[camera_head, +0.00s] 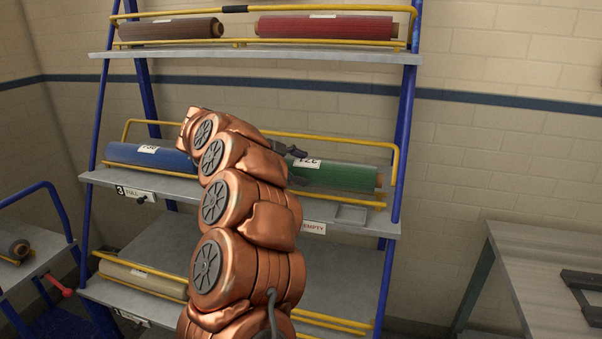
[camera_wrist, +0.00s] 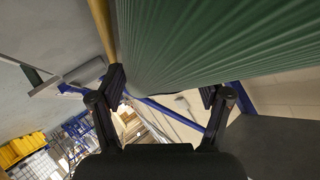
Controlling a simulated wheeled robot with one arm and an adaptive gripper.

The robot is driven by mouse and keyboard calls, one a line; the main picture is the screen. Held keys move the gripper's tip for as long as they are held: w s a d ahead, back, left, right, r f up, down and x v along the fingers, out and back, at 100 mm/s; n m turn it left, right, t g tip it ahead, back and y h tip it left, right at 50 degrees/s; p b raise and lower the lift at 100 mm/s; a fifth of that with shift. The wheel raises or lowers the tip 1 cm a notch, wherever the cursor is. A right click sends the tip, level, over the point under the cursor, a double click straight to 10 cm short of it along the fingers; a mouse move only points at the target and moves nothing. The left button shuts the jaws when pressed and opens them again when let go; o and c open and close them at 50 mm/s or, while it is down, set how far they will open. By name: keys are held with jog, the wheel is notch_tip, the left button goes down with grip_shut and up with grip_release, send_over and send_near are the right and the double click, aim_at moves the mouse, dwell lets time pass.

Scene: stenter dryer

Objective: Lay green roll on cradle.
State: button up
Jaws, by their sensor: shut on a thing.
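The green roll (camera_head: 336,174) with a white label is on the right half of the rack's middle shelf, between yellow rails, in the head view. In the wrist view the green roll (camera_wrist: 200,45) fills the upper middle, close above my gripper. My gripper (camera_wrist: 168,88) has its two black fingers on either side of the roll and is shut on it. In the head view my gripper (camera_head: 291,151) shows only in part at the roll's left end, behind my copper arm. A cradle (camera_head: 582,290), a dark frame, lies on the grey table at the right, with nothing on it.
The blue rack holds a brown roll (camera_head: 171,29) and a red roll (camera_head: 325,26) on top, a blue roll (camera_head: 150,158) in the middle and a beige roll (camera_head: 145,278) below. The grey table (camera_head: 540,262) stands right of the rack. A cart (camera_head: 30,255) stands at the left.

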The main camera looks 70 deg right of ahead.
jog(key=shift+f, duration=0.75)
jog(key=o, duration=1.7)
jog(key=v, duration=1.2)
jog(key=shift+b, duration=0.35)
